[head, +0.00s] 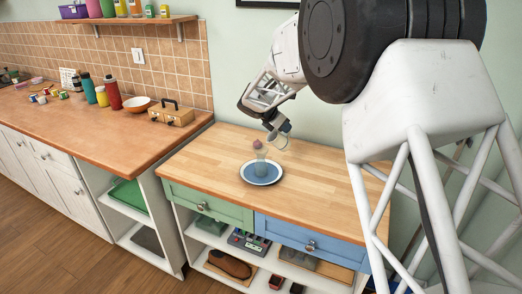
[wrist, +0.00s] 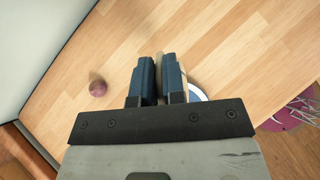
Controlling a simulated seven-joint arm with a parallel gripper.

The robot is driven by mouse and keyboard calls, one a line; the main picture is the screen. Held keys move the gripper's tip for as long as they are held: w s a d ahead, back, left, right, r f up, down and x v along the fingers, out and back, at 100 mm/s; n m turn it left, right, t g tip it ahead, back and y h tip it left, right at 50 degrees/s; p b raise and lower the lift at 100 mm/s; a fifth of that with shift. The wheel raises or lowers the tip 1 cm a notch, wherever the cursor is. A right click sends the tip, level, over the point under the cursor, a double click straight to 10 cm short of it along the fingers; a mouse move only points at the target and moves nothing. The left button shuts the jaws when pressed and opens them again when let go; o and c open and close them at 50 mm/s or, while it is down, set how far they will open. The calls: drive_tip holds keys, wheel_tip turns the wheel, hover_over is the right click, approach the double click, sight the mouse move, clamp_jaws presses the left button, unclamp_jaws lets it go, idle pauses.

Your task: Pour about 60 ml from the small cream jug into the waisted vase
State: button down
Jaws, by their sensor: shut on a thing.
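My gripper (head: 281,131) is shut on a small pale thing (wrist: 159,70), which I take to be the cream jug. It shows as a sliver between the dark blue fingers (wrist: 158,62) in the wrist view, and its tilt and contents are hidden. In the head view, my gripper is above and slightly right of a pale, see-through waisted vase (head: 261,166). The vase stands upright on a white-rimmed plate with a blue-grey centre (head: 246,179). In the wrist view, my fingers hide most of the plate (wrist: 198,94), and I cannot make out the vase.
A small purple-pink round thing (head: 257,143) lies on the wooden table (head: 320,170) behind the vase; it also shows in the wrist view (wrist: 98,88). Much of the tabletop is clear.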

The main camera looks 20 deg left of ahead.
drive_tip(key=shift+s+a+r+t+h, duration=0.45)
drive_tip(key=shift+r+t+h, duration=0.2)
drive_tip(key=shift+t, duration=0.2)
drive_tip(key=shift+s+a+r+t+h, duration=0.3)
drive_tip(key=shift+s+r+t+h, duration=0.3)
drive_tip(key=shift+t, duration=0.25)
idle(0.7)
drive_tip(key=shift+s+a+r, duration=0.1)
drive_tip(key=shift+s+a, duration=0.15)
drive_tip(key=shift+s, duration=0.15)
drive_tip(key=shift+s+a+r+t+h, duration=0.2)
drive_tip(key=shift+s+a+t+h, duration=0.2)
drive_tip(key=shift+s+t, duration=0.15)
drive_tip(key=shift+s+a+r+t+h, duration=0.2)
drive_tip(key=shift+s+a+t+h, duration=0.15)
drive_tip(key=shift+s+t, duration=0.15)
idle(0.9)
drive_tip(key=shift+s+a+r+t+h, duration=0.2)
drive_tip(key=shift+s+a+t+h, duration=0.1)
drive_tip(key=shift+s+a+t, duration=0.15)
idle(0.5)
drive_tip(key=shift+d, duration=0.1)
